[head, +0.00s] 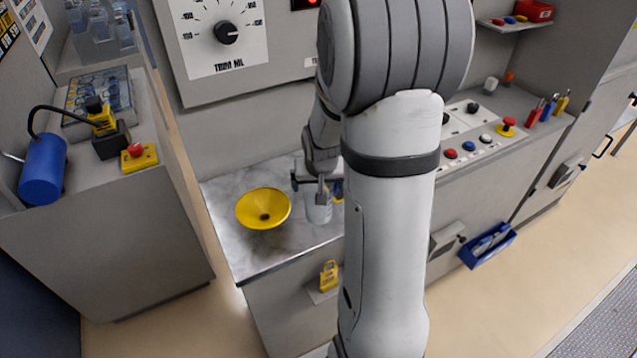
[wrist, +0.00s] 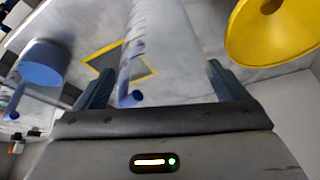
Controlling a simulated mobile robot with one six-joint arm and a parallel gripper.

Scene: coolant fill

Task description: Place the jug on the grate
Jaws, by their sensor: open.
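The jug (head: 318,209) looks like a clear, pale vessel on the marble counter, partly hidden by my gripper (head: 318,188). In the wrist view, a clear, ribbed, upright-looking body, which I take to be the jug (wrist: 165,38), stands between the two dark fingers of my gripper (wrist: 160,85). The fingers are spread, with a visible gap on each side of it. A yellow-edged dark patch (wrist: 108,57) lies on the counter behind the jug; I cannot tell whether it is the grate. My arm hides much of the counter's right part in the head view.
A yellow funnel (head: 263,208) sits on the counter left of the jug and shows at the right in the wrist view (wrist: 275,32). A blue round object (wrist: 42,62) stands at the left there. A control panel (head: 470,140) with buttons lies to the right.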

